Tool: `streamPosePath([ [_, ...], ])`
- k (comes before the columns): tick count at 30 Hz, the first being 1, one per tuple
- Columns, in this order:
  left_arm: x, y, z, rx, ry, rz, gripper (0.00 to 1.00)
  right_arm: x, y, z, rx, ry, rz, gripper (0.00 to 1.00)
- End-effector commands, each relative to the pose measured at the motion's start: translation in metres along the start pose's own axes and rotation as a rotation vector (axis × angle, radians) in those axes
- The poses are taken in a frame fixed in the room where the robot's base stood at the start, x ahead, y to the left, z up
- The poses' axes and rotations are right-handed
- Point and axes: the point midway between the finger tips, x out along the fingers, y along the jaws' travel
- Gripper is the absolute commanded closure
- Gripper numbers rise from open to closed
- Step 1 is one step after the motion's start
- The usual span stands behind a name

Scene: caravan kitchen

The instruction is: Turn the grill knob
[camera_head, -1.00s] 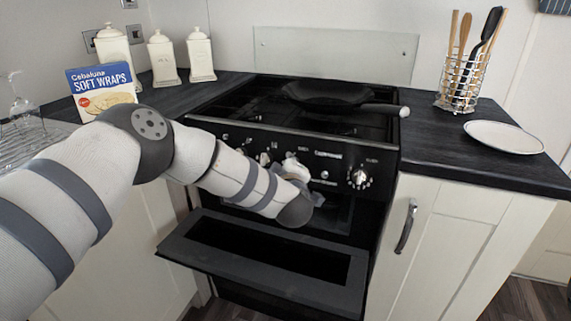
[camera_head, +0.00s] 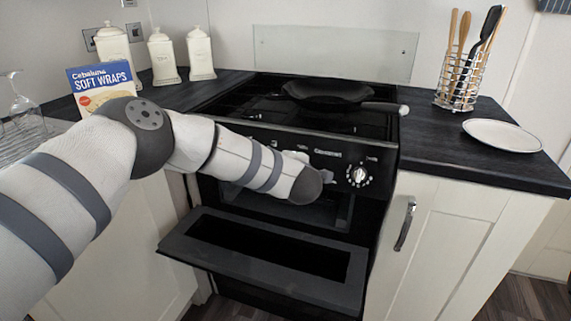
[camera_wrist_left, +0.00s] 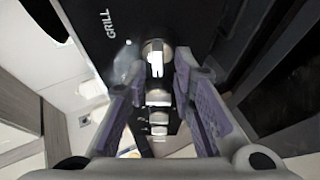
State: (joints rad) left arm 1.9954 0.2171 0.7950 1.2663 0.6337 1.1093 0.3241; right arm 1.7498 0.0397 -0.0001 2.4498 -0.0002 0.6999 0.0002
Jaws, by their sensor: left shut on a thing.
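The black cooker front panel (camera_head: 385,160) carries silver knobs. In the left wrist view a silver knob (camera_wrist_left: 157,55) with a pale grip sits beside the white word GRILL, between the fingertips of my left gripper (camera_wrist_left: 158,68). My left gripper is shut on this knob. In the head view the left gripper (camera_head: 328,177) is at the panel, mostly hidden behind its own wrist. A round knob (camera_head: 358,176) with a marked dial shows just right of it. My forearm hides most of the other knobs. My right gripper is not in view.
The lower door (camera_head: 255,275) of the cooker hangs open below my left arm. A black pan (camera_head: 325,93) stands on the hob, its handle reaching right. A white plate (camera_head: 503,135) and utensil rack (camera_head: 460,82) stand on the right worktop. A wraps box (camera_head: 100,85) stands left.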

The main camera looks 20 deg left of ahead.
Motion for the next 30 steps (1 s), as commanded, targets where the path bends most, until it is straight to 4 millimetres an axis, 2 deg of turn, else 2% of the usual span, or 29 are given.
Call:
streamPosePath([
  [1, -0.002, 0.007, 0.003, -0.004, -0.008, 0.011, 1.0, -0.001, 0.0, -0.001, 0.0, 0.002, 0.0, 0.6],
  [9, -0.002, 0.008, 0.002, -0.004, -0.007, 0.014, 1.0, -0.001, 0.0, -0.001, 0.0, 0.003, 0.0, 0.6],
  [10, -0.002, 0.008, 0.002, -0.004, -0.007, 0.014, 0.7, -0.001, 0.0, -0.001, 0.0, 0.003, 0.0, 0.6],
  [12, -0.002, 0.008, 0.002, -0.004, -0.006, 0.013, 0.54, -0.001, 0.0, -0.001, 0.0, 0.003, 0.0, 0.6],
  [23, -0.006, 0.004, 0.001, -0.001, -0.003, 0.005, 0.53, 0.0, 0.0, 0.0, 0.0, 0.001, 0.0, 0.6],
  [26, -0.024, 0.004, 0.001, 0.0, -0.006, 0.006, 0.53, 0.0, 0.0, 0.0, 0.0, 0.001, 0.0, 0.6],
  [30, -0.064, 0.005, 0.002, 0.001, -0.008, 0.008, 0.53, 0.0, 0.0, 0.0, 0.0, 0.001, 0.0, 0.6],
])
